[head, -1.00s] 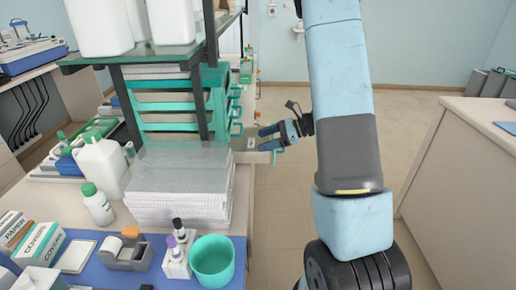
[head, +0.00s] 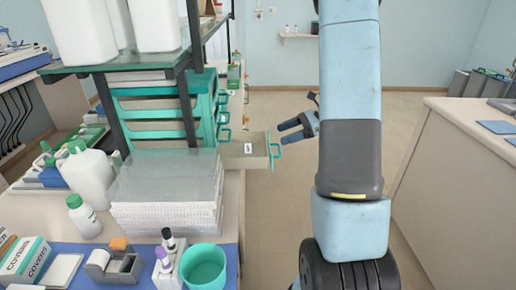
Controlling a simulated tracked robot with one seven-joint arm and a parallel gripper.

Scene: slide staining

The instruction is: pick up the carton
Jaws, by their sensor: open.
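A white and green carton marked "COVERS" (head: 24,262) stands on the blue mat at the lower left of the head view. Part of another carton (head: 4,243) shows behind it, cut by the left picture edge. I cannot tell which of them the task means. My gripper (head: 281,131) is open and empty, far from both cartons. It is beside the green handle (head: 276,150) of a pulled-out grey-beige drawer (head: 246,152); whether it touches the handle is unclear. The drawer's inside is hard to make out.
The blue mat (head: 66,247) also carries a tape dispenser (head: 112,262), capped vials (head: 168,238) and a teal cup (head: 204,266). A stack of clear-topped trays (head: 168,190) and a shelf stand behind. Open floor (head: 282,215) lies between this bench and the right counter (head: 465,150).

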